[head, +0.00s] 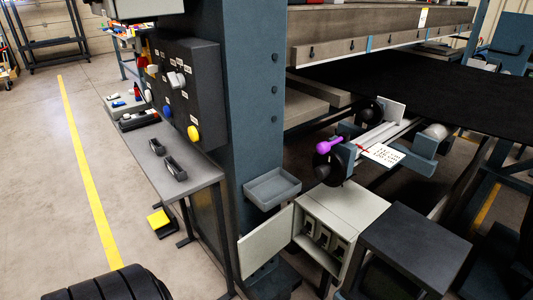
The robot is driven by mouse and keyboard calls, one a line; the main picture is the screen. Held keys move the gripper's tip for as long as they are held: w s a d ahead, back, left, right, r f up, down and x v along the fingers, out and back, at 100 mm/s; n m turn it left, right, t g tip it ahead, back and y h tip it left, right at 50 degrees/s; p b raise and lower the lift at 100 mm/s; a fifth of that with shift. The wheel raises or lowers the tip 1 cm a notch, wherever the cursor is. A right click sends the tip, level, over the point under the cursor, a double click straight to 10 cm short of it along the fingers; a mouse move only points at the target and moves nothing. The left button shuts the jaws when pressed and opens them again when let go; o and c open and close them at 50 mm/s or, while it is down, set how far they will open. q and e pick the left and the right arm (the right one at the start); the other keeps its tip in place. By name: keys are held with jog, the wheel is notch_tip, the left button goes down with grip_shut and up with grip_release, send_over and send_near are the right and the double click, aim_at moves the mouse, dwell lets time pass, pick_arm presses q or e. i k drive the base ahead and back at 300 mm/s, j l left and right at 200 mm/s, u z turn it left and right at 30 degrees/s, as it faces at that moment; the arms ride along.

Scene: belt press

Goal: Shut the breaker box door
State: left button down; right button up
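The breaker box (352,212) is a pale grey-green cabinet low in the middle right of the head view, beside the blue column. Its door (266,240) stands open, swung out to the left towards the column. Several dark breakers (322,238) show inside the box's open front. The lower part of the box is partly hidden in shadow. Neither of my grippers is in the view.
A dark box-like stand (416,236) is close to the right of the breaker box. A small grey tray (272,187) sits above the door on the blue column (254,100). A grey bench (165,155) is at the left. Open floor (45,200) is left.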

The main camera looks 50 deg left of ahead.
aim_at(259, 245)
jog(key=j+z, duration=0.1)
jog(key=j, duration=0.85)
jog(key=k+j+z, duration=0.15)
jog(key=j, duration=0.75)
jog(key=k+j+z, duration=0.15)
jog(key=j, duration=0.8)
jog(key=k+j+z, duration=0.15)
jog(key=j, duration=0.75)
jog(key=k+z, duration=0.05)
